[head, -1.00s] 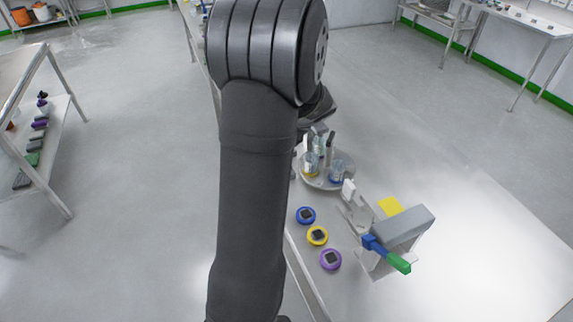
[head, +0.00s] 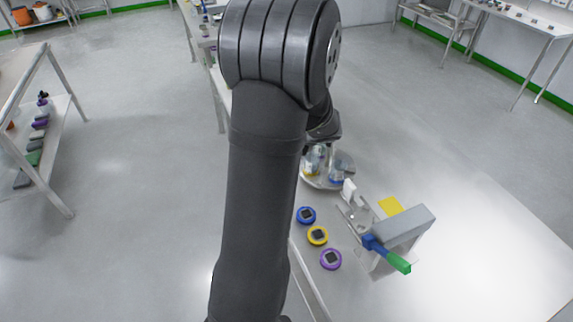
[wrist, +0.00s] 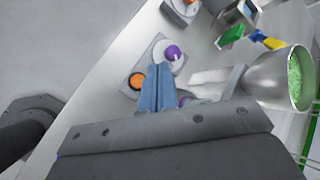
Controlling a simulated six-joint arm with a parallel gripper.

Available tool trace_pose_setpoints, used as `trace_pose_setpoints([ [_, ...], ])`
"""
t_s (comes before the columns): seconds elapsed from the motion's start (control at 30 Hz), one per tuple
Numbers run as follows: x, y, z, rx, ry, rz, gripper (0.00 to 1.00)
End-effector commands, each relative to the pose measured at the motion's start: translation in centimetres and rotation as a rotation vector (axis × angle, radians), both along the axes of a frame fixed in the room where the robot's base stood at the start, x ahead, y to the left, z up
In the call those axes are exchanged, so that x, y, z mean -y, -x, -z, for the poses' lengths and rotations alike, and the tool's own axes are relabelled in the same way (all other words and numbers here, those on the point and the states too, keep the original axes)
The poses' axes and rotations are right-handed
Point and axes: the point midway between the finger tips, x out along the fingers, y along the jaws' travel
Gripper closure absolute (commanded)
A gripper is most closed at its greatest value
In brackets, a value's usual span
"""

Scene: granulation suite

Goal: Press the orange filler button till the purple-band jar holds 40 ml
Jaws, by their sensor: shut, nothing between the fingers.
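The orange button (wrist: 136,80) sits on a grey plate in the wrist view, just left of my fingertips. My gripper (wrist: 157,70) is shut and empty, its two bluish fingers side by side. It looks apart from the button, though the height between them is hard to judge. Beyond the fingertips on the same plate is a round white piece with a purple part (wrist: 172,53). Another bit of purple (wrist: 183,100) shows right of the fingers, mostly hidden. I cannot tell which purple belongs to the jar, and no fill level is readable. In the head view my arm hides the gripper.
A metal funnel (wrist: 284,80) with green granules stands close right of my gripper. In the head view, a round tray (head: 318,182) carries clear jars; blue (head: 306,215), yellow (head: 317,235) and purple (head: 331,259) round pieces lie nearer. A grey block (head: 404,225) stands right.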

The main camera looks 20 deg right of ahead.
Motion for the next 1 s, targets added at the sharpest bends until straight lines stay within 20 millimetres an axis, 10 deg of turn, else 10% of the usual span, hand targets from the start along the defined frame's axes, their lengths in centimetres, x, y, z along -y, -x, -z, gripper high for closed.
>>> trace_pose_setpoints([
  [0.5, 0.0, 0.0, 6.5, -0.002, -0.002, 0.0, 1.0],
  [1.0, 0.0, 0.0, 7.3, 0.0, 0.0, 0.0, 1.0],
])
